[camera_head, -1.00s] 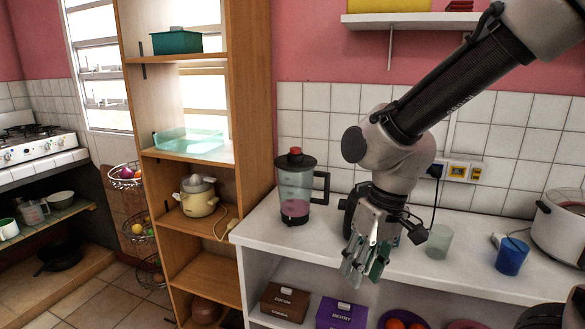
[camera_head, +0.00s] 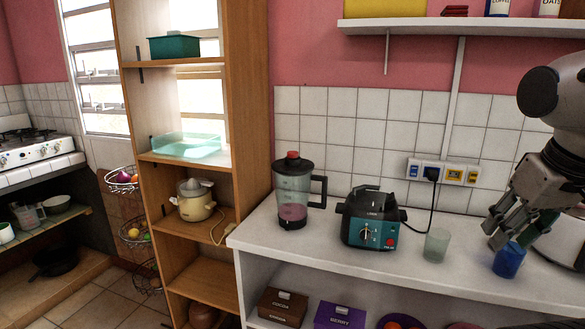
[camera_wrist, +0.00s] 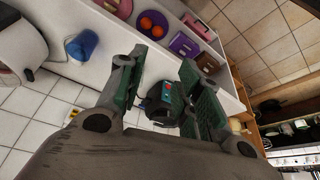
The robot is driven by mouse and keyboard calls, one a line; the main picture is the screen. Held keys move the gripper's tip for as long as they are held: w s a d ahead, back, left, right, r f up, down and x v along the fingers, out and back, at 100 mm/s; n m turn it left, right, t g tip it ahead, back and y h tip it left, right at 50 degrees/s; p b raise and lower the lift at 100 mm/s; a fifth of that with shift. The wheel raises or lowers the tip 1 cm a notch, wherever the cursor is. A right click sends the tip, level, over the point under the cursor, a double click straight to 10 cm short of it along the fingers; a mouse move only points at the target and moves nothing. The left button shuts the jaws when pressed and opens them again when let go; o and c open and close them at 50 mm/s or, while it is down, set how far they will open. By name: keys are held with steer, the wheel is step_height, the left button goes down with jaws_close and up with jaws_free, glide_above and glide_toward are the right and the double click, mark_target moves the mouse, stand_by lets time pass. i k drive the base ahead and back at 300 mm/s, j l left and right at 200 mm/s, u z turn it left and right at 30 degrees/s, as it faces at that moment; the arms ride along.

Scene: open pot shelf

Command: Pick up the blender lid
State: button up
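The blender lid (camera_head: 292,157), dark with a red cap, sits on top of the clear blender jar (camera_head: 293,188). The jar stands upright on the white counter's left part, with pinkish contents and a dark handle on its right. My gripper (camera_head: 506,240) is far to the right of the lid, in front of or above the blue cup (camera_head: 509,260); I cannot tell if it touches the cup. The lid is not distinguishable in the wrist view.
The blender base (camera_head: 370,219) and a clear glass (camera_head: 437,244) stand on the counter (camera_head: 330,258) between lid and gripper. The base also shows in the wrist view (camera_wrist: 165,97). A wooden shelf (camera_head: 252,100) rises left of the jar. A wall shelf (camera_head: 400,22) hangs above.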

mark_target(286, 166)
steer(key=i+j, duration=0.45)
steer(key=j, duration=0.15)
steer(key=i+j, duration=0.4)
steer(key=j, duration=0.15)
steer(key=i+z, duration=0.05)
